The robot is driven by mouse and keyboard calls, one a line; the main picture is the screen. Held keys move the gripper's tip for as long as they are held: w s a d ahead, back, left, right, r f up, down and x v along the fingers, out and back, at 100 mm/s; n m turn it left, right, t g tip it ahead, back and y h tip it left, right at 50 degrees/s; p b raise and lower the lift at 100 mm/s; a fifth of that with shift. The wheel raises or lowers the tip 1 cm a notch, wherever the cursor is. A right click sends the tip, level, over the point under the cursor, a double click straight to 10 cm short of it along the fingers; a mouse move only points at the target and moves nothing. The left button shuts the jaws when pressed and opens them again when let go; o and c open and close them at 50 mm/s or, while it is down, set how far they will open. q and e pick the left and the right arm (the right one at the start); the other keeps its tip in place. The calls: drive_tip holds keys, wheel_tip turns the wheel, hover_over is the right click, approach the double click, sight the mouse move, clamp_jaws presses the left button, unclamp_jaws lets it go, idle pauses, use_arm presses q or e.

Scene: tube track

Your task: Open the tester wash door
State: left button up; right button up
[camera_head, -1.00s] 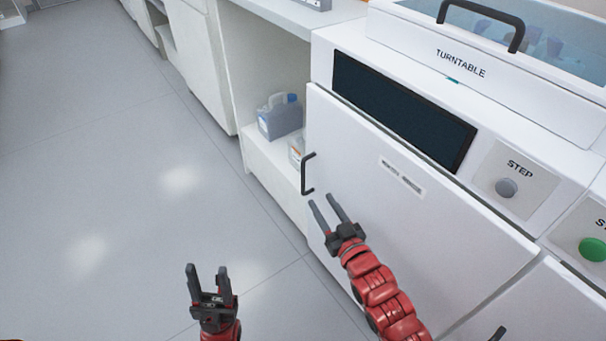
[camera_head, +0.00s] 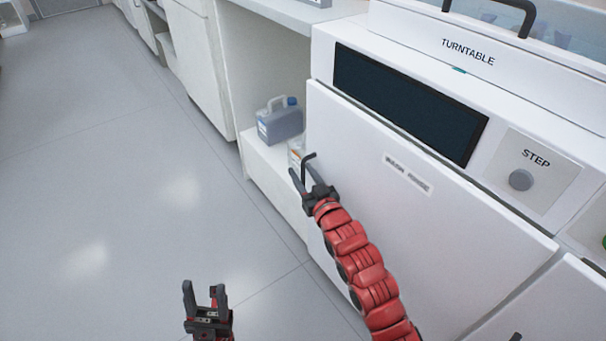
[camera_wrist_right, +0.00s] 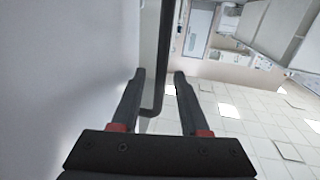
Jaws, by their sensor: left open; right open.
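The tester wash door (camera_head: 455,240) is a large white panel with a small printed label (camera_head: 408,173). A dark bar handle (camera_head: 309,160) stands at its left edge. The door's face also fills the left of the right wrist view (camera_wrist_right: 60,70). My right gripper (camera_head: 300,178) is open at the handle, partly covering it. In the right wrist view the handle (camera_wrist_right: 160,70) runs down between the open fingers (camera_wrist_right: 158,85) and bends toward the door; I cannot tell if they touch it. My left gripper (camera_head: 204,295) is open and empty over the floor.
Above the door are a dark screen (camera_head: 405,105), a grey STEP button (camera_head: 521,180) and the TURNTABLE lid with a black handle. A jug (camera_head: 279,122) stands on the open shelf left of the door. The grey floor (camera_head: 110,190) at left is clear.

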clamp_jaws()
idle(1.3)
